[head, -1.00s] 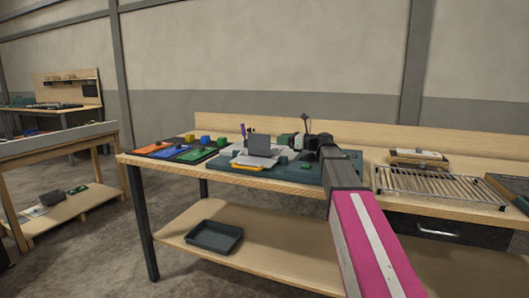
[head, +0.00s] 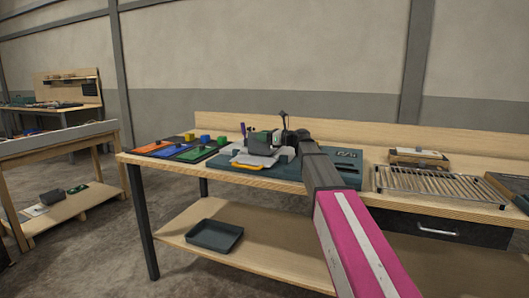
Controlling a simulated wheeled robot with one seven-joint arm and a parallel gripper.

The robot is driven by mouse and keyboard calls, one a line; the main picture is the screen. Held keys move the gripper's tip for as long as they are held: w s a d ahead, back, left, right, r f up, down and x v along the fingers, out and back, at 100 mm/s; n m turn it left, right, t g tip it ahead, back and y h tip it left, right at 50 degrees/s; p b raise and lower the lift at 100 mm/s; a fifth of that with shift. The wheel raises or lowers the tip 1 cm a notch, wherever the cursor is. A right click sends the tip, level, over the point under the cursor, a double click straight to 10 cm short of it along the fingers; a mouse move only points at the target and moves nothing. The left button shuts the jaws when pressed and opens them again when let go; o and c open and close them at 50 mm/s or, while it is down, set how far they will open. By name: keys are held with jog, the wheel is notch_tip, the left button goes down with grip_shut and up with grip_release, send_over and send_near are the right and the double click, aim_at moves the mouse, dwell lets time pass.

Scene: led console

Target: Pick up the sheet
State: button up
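A white sheet-like thing (head: 250,159) lies on the left part of the workbench, above a yellow-orange item (head: 246,165). A dark grey block-like object (head: 259,147) stands on or over it and hides part of it. My gripper (head: 276,137) is at the end of my arm, just right of the grey object and close to the white sheet. The fingertips are small and partly hidden, so I cannot tell whether they touch anything or how far apart they are.
The bench's wooden top (head: 410,199) holds a teal mat (head: 345,172), colored trays (head: 160,148) with small blocks at left, and a slatted rack (head: 425,182) at right. A dark empty bin (head: 214,236) sits on the lower shelf. A purple upright item (head: 243,129) stands behind the sheet.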

grip_shut()
jog(key=shift+r, duration=0.15)
